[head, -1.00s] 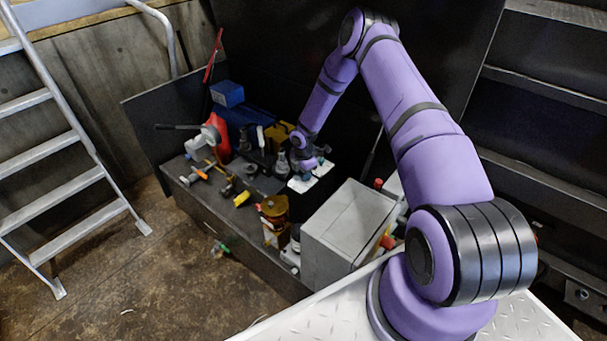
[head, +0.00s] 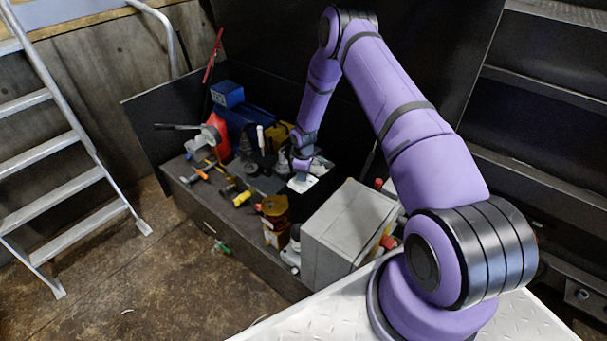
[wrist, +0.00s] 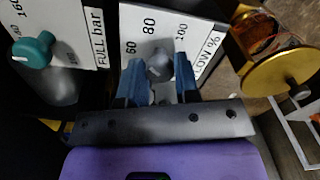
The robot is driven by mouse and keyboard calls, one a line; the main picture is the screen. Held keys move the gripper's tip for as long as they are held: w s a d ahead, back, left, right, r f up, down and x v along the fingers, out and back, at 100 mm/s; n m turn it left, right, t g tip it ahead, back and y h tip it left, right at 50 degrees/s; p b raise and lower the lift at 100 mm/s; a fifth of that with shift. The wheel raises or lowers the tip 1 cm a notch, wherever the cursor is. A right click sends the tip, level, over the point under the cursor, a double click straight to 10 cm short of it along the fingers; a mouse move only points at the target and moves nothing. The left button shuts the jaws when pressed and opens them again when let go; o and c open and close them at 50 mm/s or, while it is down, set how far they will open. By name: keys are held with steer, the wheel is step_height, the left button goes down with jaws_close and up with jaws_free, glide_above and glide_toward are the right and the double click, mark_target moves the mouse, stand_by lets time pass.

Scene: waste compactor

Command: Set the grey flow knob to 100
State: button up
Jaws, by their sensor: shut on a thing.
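The grey flow knob (wrist: 159,62) sits on a white dial plate (wrist: 200,55) marked 60, 80 and 100, with partly cut-off "FLOW %" lettering. My gripper (wrist: 158,68) has its two blue fingers on either side of the knob and is shut on it. The fingers and palm hide its lower part, and I cannot tell exactly which mark it points to. In the head view my gripper (head: 302,172) is low over the bench at the white plate (head: 303,184); the grey knob is not distinct there.
A teal knob (wrist: 33,50) stands on the neighbouring "FULL bar" plate (wrist: 75,30), left of my gripper. A brass-coloured round part (wrist: 285,75) is at the right. In the head view, a grey box (head: 348,225) stands in front and tools (head: 240,197) lie to the left.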

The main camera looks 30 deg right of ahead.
steer(key=m, duration=0.4)
steer(key=shift+m, duration=0.3)
steer(key=m, duration=0.3)
steer(key=shift+m, duration=0.3)
steer(key=m, duration=0.4)
steer(key=shift+m, duration=2.2)
steer(key=o, duration=0.9)
step_height(320, 180, up, 11)
steer(key=shift+f, duration=0.1)
